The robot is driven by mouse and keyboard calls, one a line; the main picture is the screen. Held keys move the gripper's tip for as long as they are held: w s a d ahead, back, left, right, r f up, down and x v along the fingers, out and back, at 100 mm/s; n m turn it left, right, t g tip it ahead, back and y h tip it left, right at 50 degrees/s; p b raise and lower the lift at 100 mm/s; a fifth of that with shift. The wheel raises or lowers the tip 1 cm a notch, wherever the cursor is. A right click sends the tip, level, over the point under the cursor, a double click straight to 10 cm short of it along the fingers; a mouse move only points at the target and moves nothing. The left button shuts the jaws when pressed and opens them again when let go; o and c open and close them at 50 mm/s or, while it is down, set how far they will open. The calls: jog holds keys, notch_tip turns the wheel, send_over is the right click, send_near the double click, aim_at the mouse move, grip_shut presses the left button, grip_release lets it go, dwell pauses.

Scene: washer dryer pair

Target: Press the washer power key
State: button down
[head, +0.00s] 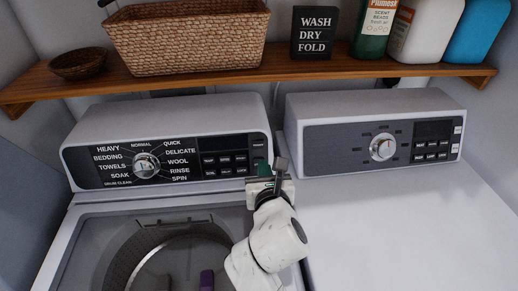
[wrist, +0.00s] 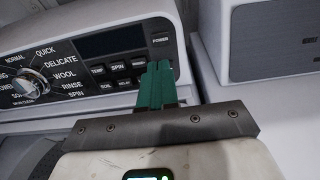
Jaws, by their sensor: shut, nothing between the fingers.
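The washer (head: 90,205) stands on the left, with a black control panel on its raised back. Its power key (wrist: 161,40) is a small dark key labelled POWER at the panel's upper right in the wrist view; it is also at the panel's right end (head: 258,146) in the head view. My gripper (head: 263,167) is in front of the panel's lower right corner. In the wrist view its green fingers (wrist: 160,68) are together and empty, with their tips just below the power key. I cannot tell whether the tips touch the panel. The fingers hide part of the lower keys.
The dryer (head: 400,215) stands close on the right, with its own dial and keys. The washer's top is open, with a purple item (head: 207,280) in the drum. A wooden shelf (head: 300,74) above holds a basket (head: 190,40), a sign (head: 316,32) and bottles.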

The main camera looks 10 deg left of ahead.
aim_at(258, 145)
jog(key=x, duration=0.9)
jog(key=shift+w+a+f, duration=0.1)
jog(key=shift+w+f, duration=0.05)
jog(key=shift+w, duration=0.25)
